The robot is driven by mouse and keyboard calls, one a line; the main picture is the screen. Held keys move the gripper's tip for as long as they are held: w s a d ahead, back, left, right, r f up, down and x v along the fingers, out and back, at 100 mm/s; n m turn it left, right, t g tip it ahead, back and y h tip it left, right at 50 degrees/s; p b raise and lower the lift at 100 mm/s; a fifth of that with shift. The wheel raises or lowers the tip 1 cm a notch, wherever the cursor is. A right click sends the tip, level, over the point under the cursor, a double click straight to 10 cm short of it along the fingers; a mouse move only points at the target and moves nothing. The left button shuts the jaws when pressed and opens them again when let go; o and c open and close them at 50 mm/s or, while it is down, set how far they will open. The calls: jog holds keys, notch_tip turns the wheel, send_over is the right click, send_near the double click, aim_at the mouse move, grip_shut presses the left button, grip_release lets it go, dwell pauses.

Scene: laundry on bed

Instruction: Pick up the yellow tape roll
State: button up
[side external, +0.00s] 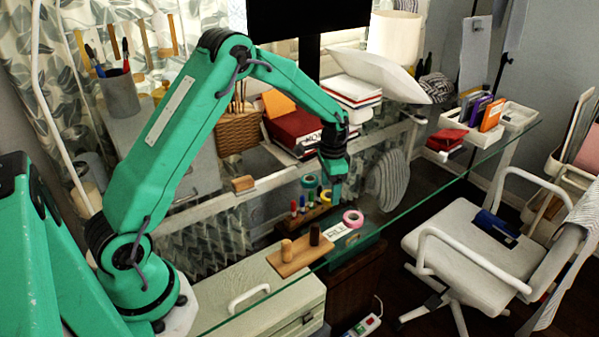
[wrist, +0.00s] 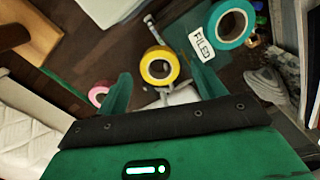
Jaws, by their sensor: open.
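The yellow tape roll (wrist: 147,60) lies between the two fingers of my gripper (wrist: 161,80) in the wrist view, a little beyond the fingertips. My gripper (side external: 334,183) points down over the glass desk and is open, with nothing held. Whether a finger touches the roll I cannot tell.
A pink tape roll (side external: 353,218) lies in front, to the right. Markers (side external: 293,208) stand left of the gripper. A wooden board (side external: 293,256) with upright stamps stands nearer the camera.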

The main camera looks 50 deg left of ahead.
jog(key=shift+f, duration=0.85)
jog(key=c, duration=1.1)
jog(key=shift+o, duration=0.2)
jog(key=shift+r, duration=0.15)
jog(key=shift+r, duration=0.5)
jog(key=r, duration=0.3)
jog(key=shift+s+d+r, duration=0.1)
jog(key=shift+d+r, duration=0.05)
jog(key=shift+d, duration=0.15)
jog(key=s+d+r, duration=0.4)
jog(key=d+r, duration=0.2)
jog(key=d, duration=0.4)
jog(key=shift+s+r, duration=0.2)
jog(key=shift+d, duration=0.1)
